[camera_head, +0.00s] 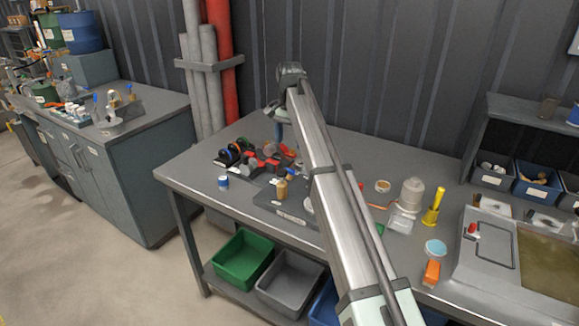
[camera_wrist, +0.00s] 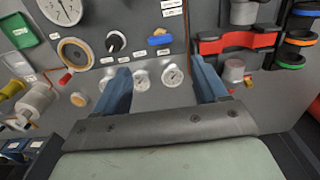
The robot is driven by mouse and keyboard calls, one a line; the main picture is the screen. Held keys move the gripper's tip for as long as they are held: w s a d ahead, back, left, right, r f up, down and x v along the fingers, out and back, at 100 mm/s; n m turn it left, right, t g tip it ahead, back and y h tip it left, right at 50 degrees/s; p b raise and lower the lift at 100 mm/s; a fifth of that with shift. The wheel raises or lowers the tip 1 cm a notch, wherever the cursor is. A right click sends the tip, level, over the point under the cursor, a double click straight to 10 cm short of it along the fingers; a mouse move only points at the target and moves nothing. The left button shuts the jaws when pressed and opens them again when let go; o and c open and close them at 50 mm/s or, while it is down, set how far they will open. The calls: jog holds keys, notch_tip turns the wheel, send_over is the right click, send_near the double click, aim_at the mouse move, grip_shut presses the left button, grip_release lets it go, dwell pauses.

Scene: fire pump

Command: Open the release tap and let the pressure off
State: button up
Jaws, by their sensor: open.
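A black knob (camera_wrist: 116,41) with a white pointer sits above the left finger. Small round gauges (camera_wrist: 172,76) show between the fingers, and a larger gauge (camera_wrist: 62,10) is at the top left. I cannot tell which fitting is the release tap; the labels are too small to read. In the head view my arm hides part of the panel.
A red holder (camera_wrist: 238,40) with round parts is right of the fingers. In the head view the workbench (camera_head: 190,178) also carries a white bottle (camera_head: 411,194), a yellow funnel-like item (camera_head: 433,208) and a grey machine (camera_head: 490,262). Red and grey pipes (camera_head: 219,60) stand behind.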

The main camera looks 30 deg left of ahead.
aim_at(290, 169)
notch_tip(290, 169, down, 11)
jog(key=shift+r, duration=0.1)
dwell(0.3)
jog(key=c, duration=1.1)
jog(key=shift+o, duration=0.2)
